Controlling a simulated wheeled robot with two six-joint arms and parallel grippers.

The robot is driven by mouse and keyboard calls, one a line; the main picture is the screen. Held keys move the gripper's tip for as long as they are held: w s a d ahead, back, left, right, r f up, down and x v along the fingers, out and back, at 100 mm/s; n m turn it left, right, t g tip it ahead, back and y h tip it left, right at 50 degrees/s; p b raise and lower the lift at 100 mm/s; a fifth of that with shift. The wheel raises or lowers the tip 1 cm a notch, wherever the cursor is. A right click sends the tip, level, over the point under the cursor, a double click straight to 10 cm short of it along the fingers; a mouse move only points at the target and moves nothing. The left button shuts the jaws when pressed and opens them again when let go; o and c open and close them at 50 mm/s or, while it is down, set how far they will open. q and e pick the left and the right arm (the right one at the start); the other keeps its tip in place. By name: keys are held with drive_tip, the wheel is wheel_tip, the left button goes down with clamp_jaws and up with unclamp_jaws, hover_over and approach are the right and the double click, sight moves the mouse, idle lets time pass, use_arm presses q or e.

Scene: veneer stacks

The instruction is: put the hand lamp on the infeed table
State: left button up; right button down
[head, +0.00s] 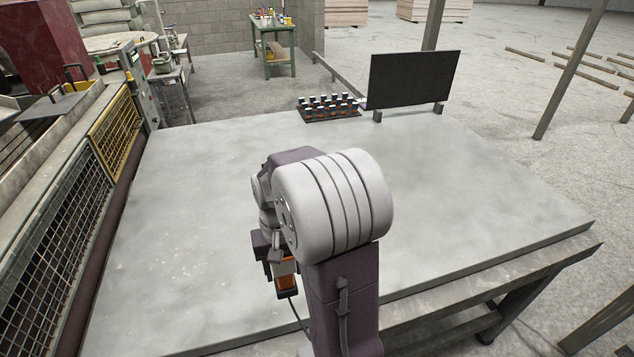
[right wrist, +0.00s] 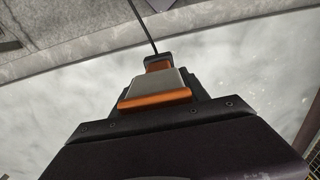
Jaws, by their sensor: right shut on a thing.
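The hand lamp (head: 287,284) is an orange and grey block with a thin dark cable, held over the left front part of the large grey table (head: 190,220). My right gripper (head: 273,259) is shut on it, and my right arm hides part of both. In the right wrist view the lamp (right wrist: 155,90) shows orange and grey beyond the dark gripper body, its cable running up the picture. I cannot tell whether the lamp touches the tabletop. My left gripper is not in view.
At the table's far edge stand a dark rack of several small bottles (head: 329,107) and a black panel (head: 414,79) on feet. A yellow and dark mesh guard (head: 112,132) runs along the left side. The rest of the visible tabletop is clear.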

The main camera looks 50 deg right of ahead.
drive_tip(key=w+a+f, duration=0.1)
drive_tip(key=w+f, duration=0.2)
drive_tip(key=w+a+f+p, duration=0.1)
drive_tip(key=w+a+f, duration=0.1)
drive_tip(key=w+f, duration=0.2)
drive_tip(key=w+a+f, duration=0.2)
drive_tip(key=w+f, duration=0.1)
drive_tip(key=f, duration=0.1)
drive_tip(key=shift+w+a+p, duration=0.15)
drive_tip(key=shift+w+p, duration=0.05)
drive_tip(key=shift+p, duration=0.15)
drive_tip(key=shift+w+f, duration=0.1)
drive_tip(key=c, duration=0.8)
unclamp_jaws()
drive_tip(key=shift+f, duration=0.1)
drive_tip(key=shift+o, duration=1.1)
